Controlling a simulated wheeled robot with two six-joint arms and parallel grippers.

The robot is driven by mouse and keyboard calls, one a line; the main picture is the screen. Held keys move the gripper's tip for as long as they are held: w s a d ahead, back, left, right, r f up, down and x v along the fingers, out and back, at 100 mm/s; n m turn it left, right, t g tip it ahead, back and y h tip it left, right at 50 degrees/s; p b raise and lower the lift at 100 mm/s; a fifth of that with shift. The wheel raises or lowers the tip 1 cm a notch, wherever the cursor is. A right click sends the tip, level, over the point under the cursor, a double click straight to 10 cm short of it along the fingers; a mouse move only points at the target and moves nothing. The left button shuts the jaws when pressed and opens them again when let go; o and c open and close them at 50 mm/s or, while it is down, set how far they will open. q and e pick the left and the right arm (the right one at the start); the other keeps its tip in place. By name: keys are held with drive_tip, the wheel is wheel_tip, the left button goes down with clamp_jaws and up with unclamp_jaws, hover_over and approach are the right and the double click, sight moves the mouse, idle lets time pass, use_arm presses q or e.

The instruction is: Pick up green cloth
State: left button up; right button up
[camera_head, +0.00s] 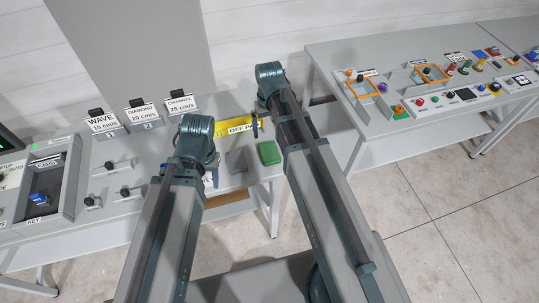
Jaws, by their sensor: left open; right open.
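A green cloth (268,153), small and folded into a square, lies on the right end of the grey table, next to a flat grey square (237,160). My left gripper (211,178) is mostly hidden behind its own wrist, left of the cloth. My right gripper (257,124) shows only in part beside its wrist, above the cloth in the picture, near the yellow OFF strip. Both grippers are open, with nothing visible in them. The cloth is in full view and apart from both grippers.
Signs marked WAVE (102,122), DIAMOND (140,116) and CHANNEL (181,104) stand along the table's back. Several sliders and a black key tray (44,187) lie to the left. A yellow OFF strip (239,128) lies behind the cloth. A second table (400,65) holds buttons and orange frames.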

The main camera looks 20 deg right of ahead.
sight(270, 151)
drive_tip(key=shift+f+b, duration=5.6)
drive_tip(key=shift+f, duration=0.45)
drive_tip(key=shift+r, duration=0.1)
drive_tip(key=c, duration=1.1)
